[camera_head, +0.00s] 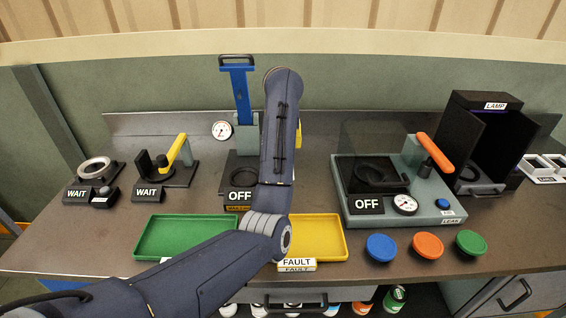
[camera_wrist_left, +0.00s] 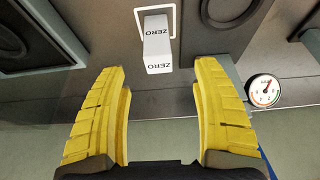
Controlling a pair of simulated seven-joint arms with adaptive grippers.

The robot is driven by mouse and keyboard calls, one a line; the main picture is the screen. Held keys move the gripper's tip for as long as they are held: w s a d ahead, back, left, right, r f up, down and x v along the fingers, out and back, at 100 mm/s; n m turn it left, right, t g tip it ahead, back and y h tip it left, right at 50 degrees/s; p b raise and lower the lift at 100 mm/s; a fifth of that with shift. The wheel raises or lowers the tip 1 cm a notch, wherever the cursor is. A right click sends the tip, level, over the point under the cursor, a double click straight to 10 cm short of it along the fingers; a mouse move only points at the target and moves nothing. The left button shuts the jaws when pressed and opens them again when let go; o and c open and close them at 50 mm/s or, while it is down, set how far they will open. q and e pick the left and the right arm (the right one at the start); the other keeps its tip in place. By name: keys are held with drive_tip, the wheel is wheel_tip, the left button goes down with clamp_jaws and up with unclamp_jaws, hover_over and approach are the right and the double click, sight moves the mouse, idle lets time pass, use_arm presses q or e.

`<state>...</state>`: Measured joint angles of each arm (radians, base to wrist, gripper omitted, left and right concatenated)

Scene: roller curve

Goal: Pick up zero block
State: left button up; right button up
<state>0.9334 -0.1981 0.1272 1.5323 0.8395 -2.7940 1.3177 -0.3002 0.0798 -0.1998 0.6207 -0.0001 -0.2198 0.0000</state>
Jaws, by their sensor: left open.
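The zero block (camera_wrist_left: 157,45) is a white block with "ZERO" printed on two faces. In the left wrist view it stands by a white square outline (camera_wrist_left: 141,12), at the top centre. My left gripper (camera_wrist_left: 161,78) has two yellow fingers spread wide and nothing between them. The block shows beyond the fingertips, roughly in line with the gap, and apart from both fingers. In the head view my left arm covers the block, and only a bit of yellow finger (camera_head: 298,135) shows beside the forearm. My right gripper is not in view.
Behind my arm stand a blue-handled press (camera_head: 239,95) and a dial gauge (camera_head: 222,130), which also shows in the wrist view (camera_wrist_left: 264,90). Green (camera_head: 140,248) and yellow (camera_head: 341,254) trays lie in front. A leak tester (camera_head: 335,165) stands right, with coloured buttons (camera_head: 428,245) nearby.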

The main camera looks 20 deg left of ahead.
use_arm(q)
drive_tip(key=shift+x, duration=7.4)
drive_tip(key=shift+d, duration=0.1)
drive_tip(key=shift+c, duration=0.4)
clamp_jaws()
